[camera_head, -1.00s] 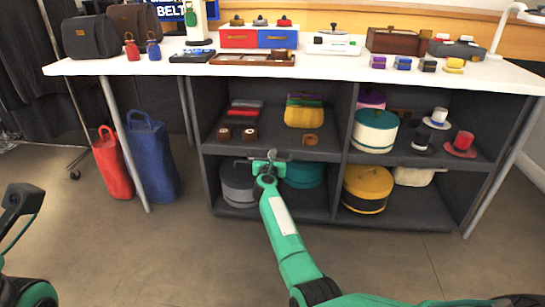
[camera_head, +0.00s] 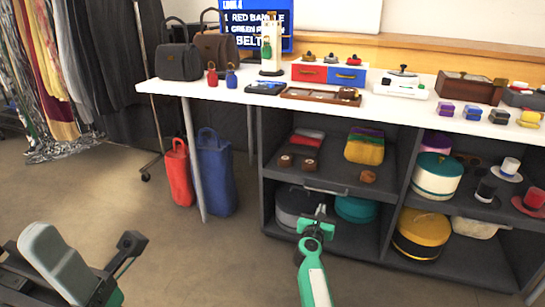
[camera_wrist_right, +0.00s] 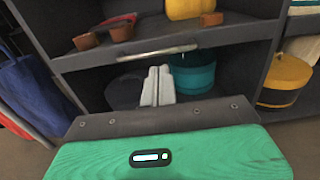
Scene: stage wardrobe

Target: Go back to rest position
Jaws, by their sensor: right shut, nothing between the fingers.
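My right gripper (camera_head: 320,212) is in front of the dark shelf unit, before its lower left compartment. In the right wrist view its two pale fingers (camera_wrist_right: 158,86) are together with nothing between them. The green right arm (camera_head: 314,280) reaches up from the bottom of the head view. Grey and black parts of my left arm (camera_head: 60,262) show at the lower left; I see no left fingers there.
The white table (camera_head: 220,92) holds bags, boxes and small items above the shelf unit. A grey hat box (camera_head: 290,202), teal box (camera_head: 356,209) and yellow box (camera_head: 421,230) stand low in it. Red (camera_head: 178,172) and blue (camera_head: 216,172) bags stand left.

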